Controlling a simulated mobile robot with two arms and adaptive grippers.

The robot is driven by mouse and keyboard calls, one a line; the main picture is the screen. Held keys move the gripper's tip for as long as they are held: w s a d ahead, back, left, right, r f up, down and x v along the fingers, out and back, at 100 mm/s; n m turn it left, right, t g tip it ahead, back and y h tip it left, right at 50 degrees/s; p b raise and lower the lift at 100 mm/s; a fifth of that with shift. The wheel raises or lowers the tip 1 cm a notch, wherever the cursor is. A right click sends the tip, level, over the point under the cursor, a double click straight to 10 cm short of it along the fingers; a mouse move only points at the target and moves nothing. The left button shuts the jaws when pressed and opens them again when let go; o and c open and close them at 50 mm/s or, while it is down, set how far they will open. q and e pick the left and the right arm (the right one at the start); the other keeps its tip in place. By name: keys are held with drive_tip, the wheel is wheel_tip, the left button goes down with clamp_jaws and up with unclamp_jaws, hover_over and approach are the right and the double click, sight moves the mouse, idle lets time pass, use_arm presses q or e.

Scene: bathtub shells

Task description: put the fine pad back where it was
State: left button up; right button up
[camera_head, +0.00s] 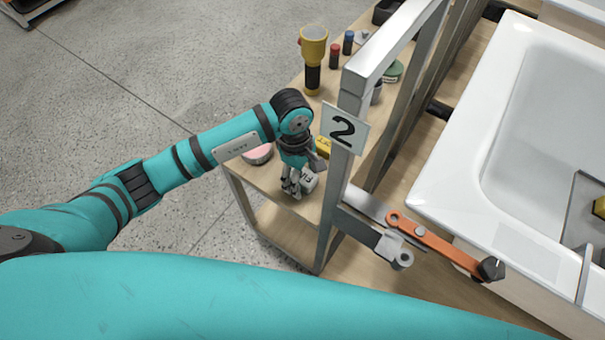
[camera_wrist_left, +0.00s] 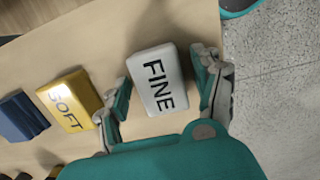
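The fine pad (camera_wrist_left: 157,80) is a white block with the word FINE on top. It lies on the wooden shelf top (camera_wrist_left: 110,40), near its edge, and shows partly in the head view (camera_head: 309,182). My left gripper (camera_wrist_left: 163,85) is open, with one finger on each side of the pad. Narrow gaps seem to show between the fingers and the pad. In the head view the left gripper (camera_head: 292,186) points down at the shelf beside the pad. My right gripper is not in view.
A yellow SOFT pad (camera_wrist_left: 70,98) and a blue pad (camera_wrist_left: 20,116) lie left of the fine pad. A pink round item (camera_head: 257,154) and a yellow-black torch (camera_head: 313,60) stand on the shelf. A metal post with sign 2 (camera_head: 344,128) rises close beside the gripper.

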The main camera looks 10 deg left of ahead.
use_arm(q)
wheel_tip(320, 180, up, 12)
drive_tip(key=a, duration=0.1)
drive_tip(key=shift+w+a+b, duration=0.15)
drive_tip(key=shift+w+b, duration=0.15)
